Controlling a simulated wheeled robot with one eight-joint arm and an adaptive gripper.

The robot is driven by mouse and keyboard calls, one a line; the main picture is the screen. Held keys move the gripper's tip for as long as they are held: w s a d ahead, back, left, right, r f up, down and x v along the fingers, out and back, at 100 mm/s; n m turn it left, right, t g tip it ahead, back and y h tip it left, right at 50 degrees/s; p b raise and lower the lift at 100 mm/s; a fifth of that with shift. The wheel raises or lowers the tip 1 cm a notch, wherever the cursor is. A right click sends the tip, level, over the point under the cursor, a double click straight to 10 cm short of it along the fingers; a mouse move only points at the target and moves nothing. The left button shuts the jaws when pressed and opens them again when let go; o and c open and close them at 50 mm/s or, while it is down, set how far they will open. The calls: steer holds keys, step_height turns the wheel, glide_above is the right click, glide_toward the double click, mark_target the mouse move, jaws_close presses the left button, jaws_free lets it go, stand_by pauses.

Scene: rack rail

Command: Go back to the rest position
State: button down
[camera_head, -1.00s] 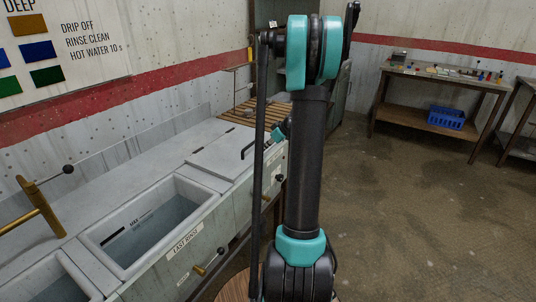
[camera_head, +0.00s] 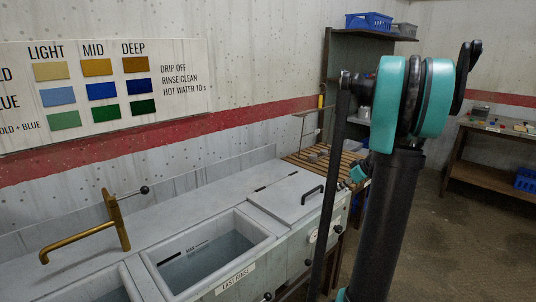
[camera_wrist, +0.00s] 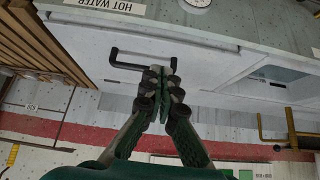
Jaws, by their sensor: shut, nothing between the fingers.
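My gripper (camera_wrist: 160,82) shows in the wrist view, its two dark fingers shut together with nothing between them. Past the fingertips is the pale lid (camera_wrist: 190,65) with a black bar handle (camera_wrist: 128,62); I cannot tell the distance between them. In the head view my arm (camera_head: 395,200) stands upright at the right, and the gripper is mostly hidden behind it. The lid (camera_head: 285,197) and its black handle (camera_head: 313,193) lie just left of the arm.
The sink basin marked LAST RINSE (camera_head: 205,255) and a brass tap (camera_head: 118,222) are left of the lid. A slatted wooden rack (camera_head: 312,160) and a dark shelf unit (camera_head: 350,100) stand behind. A table (camera_head: 490,150) is at the right; floor before it is clear.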

steer(key=s+a+f+m+h, duration=0.1)
steer(key=s+a+f+m, duration=0.1)
steer(key=s+a, duration=0.3)
steer(key=s+a+f+m+g+h, duration=0.1)
steer(key=s+a+f, duration=0.4)
steer(key=s, duration=0.8)
steer(key=s+a+f+m+g+h, duration=0.1)
steer(key=s+a+f+m+h, duration=0.1)
steer(key=s+a+f+m, duration=0.2)
steer(key=s+a, duration=0.3)
steer(key=s, duration=0.2)
steer(key=shift+s+h, duration=0.3)
steer(key=shift+h, duration=0.1)
steer(key=shift+a, duration=0.1)
